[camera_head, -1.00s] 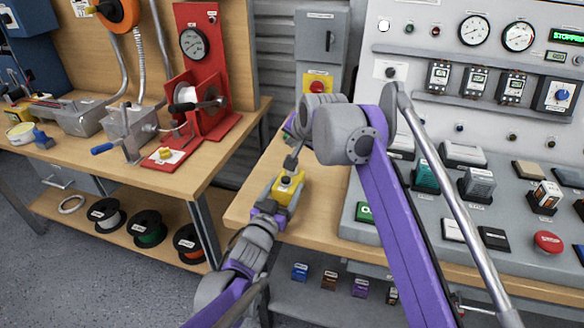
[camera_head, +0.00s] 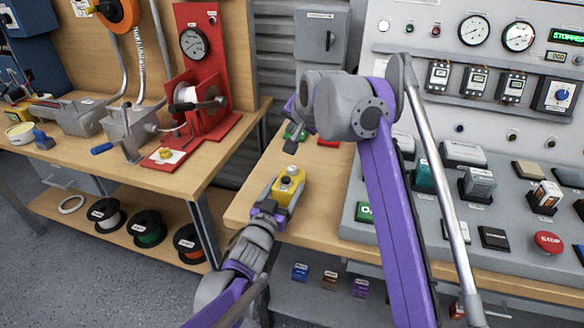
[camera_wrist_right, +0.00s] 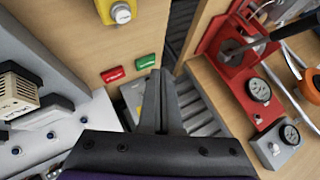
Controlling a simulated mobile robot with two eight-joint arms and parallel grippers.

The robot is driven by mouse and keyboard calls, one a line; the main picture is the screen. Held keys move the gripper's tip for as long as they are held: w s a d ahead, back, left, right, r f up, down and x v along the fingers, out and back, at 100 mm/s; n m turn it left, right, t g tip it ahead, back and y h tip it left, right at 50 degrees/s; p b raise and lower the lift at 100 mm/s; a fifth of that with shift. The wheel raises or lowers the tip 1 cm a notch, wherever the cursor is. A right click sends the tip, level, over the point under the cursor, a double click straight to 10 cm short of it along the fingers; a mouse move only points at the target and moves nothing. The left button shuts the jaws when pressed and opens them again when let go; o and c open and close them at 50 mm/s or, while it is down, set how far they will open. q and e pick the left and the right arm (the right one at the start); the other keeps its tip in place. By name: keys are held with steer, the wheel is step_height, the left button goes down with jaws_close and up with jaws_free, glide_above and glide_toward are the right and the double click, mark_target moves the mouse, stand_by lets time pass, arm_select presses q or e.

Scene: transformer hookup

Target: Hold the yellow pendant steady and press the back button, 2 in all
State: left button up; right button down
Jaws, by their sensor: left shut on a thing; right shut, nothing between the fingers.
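The yellow pendant (camera_head: 287,189) is near the left end of the right-hand workbench, with a button on its upper face. My left gripper (camera_head: 273,208) is shut on its near end. My right gripper (camera_head: 290,148) is shut and empty, beyond the pendant and apart from it. In the right wrist view, the closed fingers (camera_wrist_right: 156,75) point over the bench, and part of the pendant (camera_wrist_right: 104,14) with a round grey button (camera_wrist_right: 121,13) shows at the top edge. The pendant's other faces are hidden.
A green block (camera_wrist_right: 146,61) and a red block (camera_wrist_right: 114,74) lie on the bench near my right fingers. The grey control console (camera_head: 400,225) stands to the right. A gap separates this bench from the left workbench (camera_head: 220,150) with its red stand.

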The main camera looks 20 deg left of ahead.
mark_target(292, 170)
steer(key=shift+f, duration=0.1)
steer(key=shift+f, duration=4.3)
steer(key=shift+f, duration=0.4)
